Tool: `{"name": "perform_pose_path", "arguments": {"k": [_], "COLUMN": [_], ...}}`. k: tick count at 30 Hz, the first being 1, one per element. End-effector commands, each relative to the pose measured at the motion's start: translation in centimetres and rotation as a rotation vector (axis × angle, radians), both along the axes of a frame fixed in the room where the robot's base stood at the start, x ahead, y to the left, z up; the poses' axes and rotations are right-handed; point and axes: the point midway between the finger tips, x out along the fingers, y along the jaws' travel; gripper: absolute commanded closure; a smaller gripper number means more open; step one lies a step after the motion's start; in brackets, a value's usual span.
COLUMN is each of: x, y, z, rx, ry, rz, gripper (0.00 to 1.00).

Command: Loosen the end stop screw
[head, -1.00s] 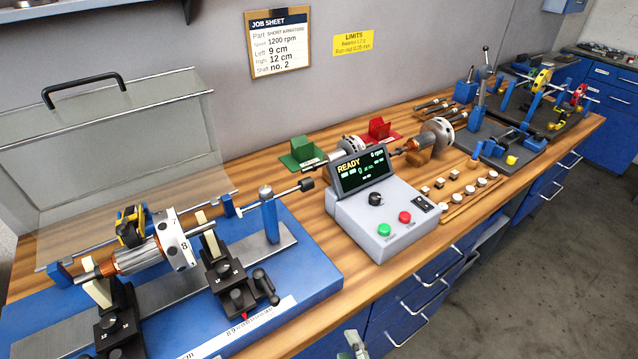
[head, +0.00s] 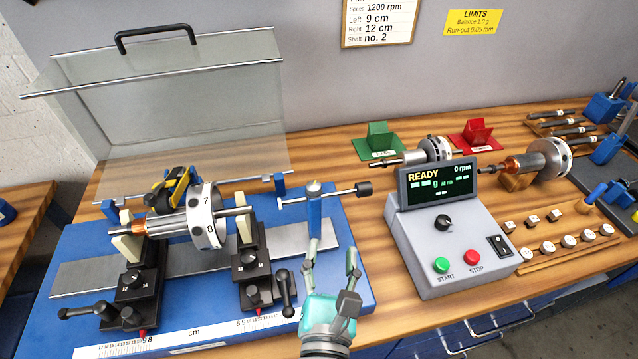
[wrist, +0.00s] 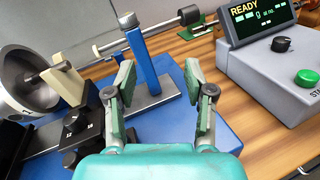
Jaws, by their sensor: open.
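The end stop is a blue post (head: 314,214) at the right end of the blue balancing machine. A grey rounded screw head (head: 314,187) sits on its top, and a horizontal rod with a black end (head: 364,188) passes by the top. In the wrist view the post (wrist: 148,62) and its grey head (wrist: 128,20) stand beyond my fingers. My gripper (head: 332,248) is open and empty, in front of the post and below its head. Its two fingers also show apart in the wrist view (wrist: 160,85). I cannot see it touching the post.
A rotor with a white numbered disc (head: 206,215) lies on two black supports left of my gripper. A black lever (head: 286,290) is close on the left. The grey control box (head: 450,240) stands to the right. A clear raised guard (head: 170,100) is behind.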

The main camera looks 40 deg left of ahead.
Motion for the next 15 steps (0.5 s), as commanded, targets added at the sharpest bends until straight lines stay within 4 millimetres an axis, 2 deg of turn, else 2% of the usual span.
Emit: {"name": "perform_pose_path", "arguments": {"k": [1,6,11,15], "x": [-0.4,-1.0,-0.7,0.8], "y": [1.4,3.4,4.1,4.9], "z": [1.3,3.3,3.7,3.7], "rx": [-0.04,-0.147,-0.172,-0.171], "ry": [-0.039,-0.121,-0.139,-0.139], "rz": [0.011,0.019,0.017,0.015], "gripper": [0.46,0.46,0.46,0.46]}}
